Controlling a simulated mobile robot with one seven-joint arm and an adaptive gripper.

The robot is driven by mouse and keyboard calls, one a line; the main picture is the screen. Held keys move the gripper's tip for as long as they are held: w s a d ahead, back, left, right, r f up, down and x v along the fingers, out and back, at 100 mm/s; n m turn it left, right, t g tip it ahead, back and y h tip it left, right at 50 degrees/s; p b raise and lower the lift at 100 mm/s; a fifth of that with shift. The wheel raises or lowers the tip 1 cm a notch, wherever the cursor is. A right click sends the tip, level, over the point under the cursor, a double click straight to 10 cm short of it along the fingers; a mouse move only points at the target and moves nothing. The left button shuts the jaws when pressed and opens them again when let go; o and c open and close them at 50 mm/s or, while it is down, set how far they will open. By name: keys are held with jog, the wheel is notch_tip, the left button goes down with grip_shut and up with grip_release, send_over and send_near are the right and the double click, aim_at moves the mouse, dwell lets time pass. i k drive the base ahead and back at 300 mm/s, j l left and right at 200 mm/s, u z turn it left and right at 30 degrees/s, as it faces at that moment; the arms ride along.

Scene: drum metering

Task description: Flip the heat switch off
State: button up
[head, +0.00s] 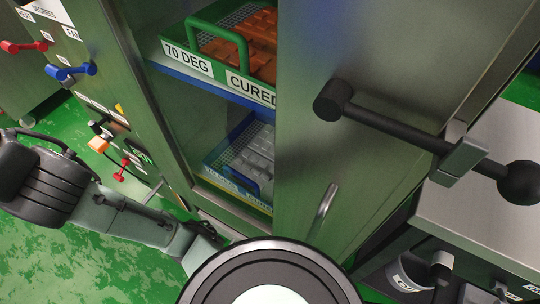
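The control panel is on the left face of the steel cabinet (165,140). It carries a red lever (22,47), a blue lever (70,71), a black knob (100,128), an orange control (98,144) and a small red toggle (121,168). My arm reaches across the lower left, in front of the panel's lower part, and leaves the picture at the left edge. I cannot make out my gripper's fingers or anything held.
The cabinet's open bay holds a green tray (195,61) of orange-brown blocks above a blue tray (219,156) of grey ones. Green floor (90,270) is clear at lower left.

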aim_at(12, 48)
jog(key=u, duration=1.3)
jog(key=i+j, duration=0.15)
jog(key=j, duration=0.2)
jog(key=i+j, duration=0.1)
jog(key=j, duration=0.25)
jog(key=i+j, duration=0.15)
jog(key=j, duration=0.2)
